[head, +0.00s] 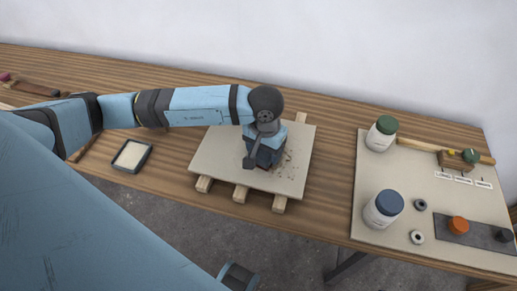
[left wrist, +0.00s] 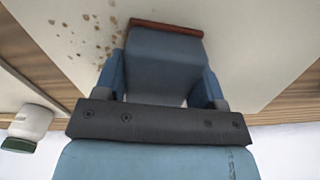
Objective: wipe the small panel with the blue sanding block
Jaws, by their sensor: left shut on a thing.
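The small panel (head: 222,158) is a pale beige board lying flat on wooden battens on the bench. Brown specks (head: 285,165) are scattered on it, mostly right of my left gripper; the left wrist view shows specks (left wrist: 95,28) too. My left gripper (head: 262,158) points down over the panel's middle. It is shut on the blue sanding block (left wrist: 165,62), which has a red-brown edge along its working face. The block is at or very near the panel surface; I cannot tell if it touches.
Right of the panel, a beige board (head: 365,215) holds a green-lidded jar (head: 381,134), a blue-lidded jar (head: 383,209) and small parts. A dark tray (head: 131,156) with pale contents stands left. Bare bench (head: 330,180) separates the panel from the right board.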

